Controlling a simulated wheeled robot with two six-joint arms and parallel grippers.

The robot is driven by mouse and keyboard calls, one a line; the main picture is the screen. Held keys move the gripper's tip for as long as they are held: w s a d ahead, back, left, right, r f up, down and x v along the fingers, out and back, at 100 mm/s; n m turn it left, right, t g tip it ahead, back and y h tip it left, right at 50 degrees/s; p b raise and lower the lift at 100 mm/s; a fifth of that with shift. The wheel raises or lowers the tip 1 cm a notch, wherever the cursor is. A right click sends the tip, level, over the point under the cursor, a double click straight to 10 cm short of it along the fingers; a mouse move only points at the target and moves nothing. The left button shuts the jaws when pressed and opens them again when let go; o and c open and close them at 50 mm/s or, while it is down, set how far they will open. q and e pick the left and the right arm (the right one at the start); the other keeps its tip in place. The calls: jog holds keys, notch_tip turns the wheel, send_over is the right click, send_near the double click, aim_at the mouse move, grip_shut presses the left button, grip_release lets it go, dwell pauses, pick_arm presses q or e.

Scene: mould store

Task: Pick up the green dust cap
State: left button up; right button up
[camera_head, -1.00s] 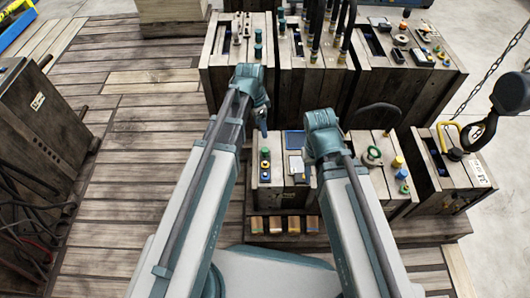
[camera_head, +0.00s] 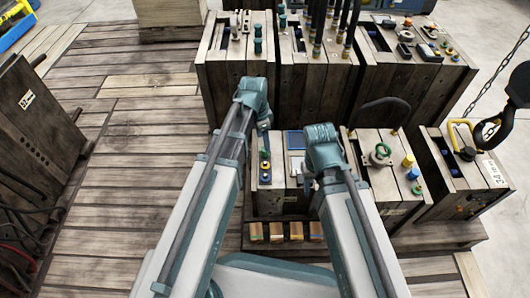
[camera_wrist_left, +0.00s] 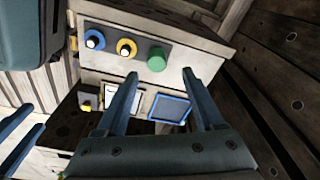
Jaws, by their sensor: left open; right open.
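The green dust cap (camera_wrist_left: 157,60) is a round cap at the right end of a row on a light panel in the left wrist view. In the head view it shows small (camera_head: 264,154) on top of the small middle cabinet. My left gripper (camera_wrist_left: 160,76) is open and empty. Its two blue fingertips are just below the cap in the wrist view, one to each side. In the head view the left gripper (camera_head: 264,130) points down just beyond the cap. My right gripper (camera_head: 307,183) is open beside the same cabinet, partly hidden by its own arm.
A yellow ring cap (camera_wrist_left: 126,47) and a blue one (camera_wrist_left: 94,40) sit in the same row. A blue-framed panel (camera_wrist_left: 170,108) lies below the green cap. Tall wooden cabinets (camera_head: 235,90) stand behind. Another cabinet (camera_head: 375,185) with a green ring (camera_head: 380,155) stands to the right.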

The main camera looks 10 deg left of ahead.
pick_arm(q)
jog(key=f+b, duration=0.4)
jog(key=f, duration=0.1)
jog(key=shift+s+d, duration=0.1)
jog(key=shift+d, duration=0.15)
jog(key=shift+r, duration=0.1)
grip_shut()
